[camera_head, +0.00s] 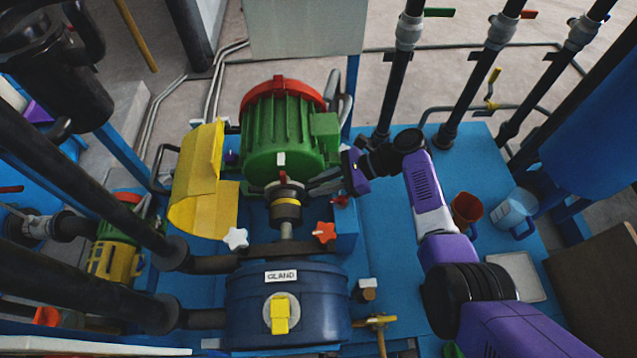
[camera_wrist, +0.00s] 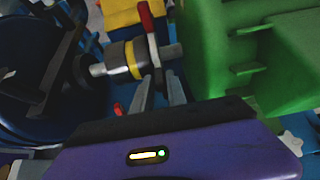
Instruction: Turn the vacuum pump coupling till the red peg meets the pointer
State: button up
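The coupling (camera_head: 286,208), a dark round hub with a yellow band, sits on the shaft below the green motor (camera_head: 280,135). In the wrist view the coupling (camera_wrist: 124,60) has a thin grey flange. The red peg (camera_wrist: 146,18) sticks up from the flange's top and also shows small in the head view (camera_head: 283,177). My gripper (camera_head: 312,184) reaches in from the right, under the motor's end. In the wrist view its fingers (camera_wrist: 160,84) stand apart below the flange, with a grey part of it between their tips. Contact is unclear. I cannot make out the pointer.
A yellow guard (camera_head: 200,185) stands open left of the coupling. The blue pump casing (camera_head: 285,305) labelled GLAND lies below it. A white star knob (camera_head: 235,238) and a red star knob (camera_head: 324,232) flank the shaft. Cups and a tray (camera_head: 516,275) stand right.

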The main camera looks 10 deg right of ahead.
jog(key=shift+o, duration=1.4)
jog(key=shift+r, duration=0.1)
jog(key=v, duration=0.7)
jog(key=shift+d+r, duration=0.15)
jog(key=shift+d, duration=0.2)
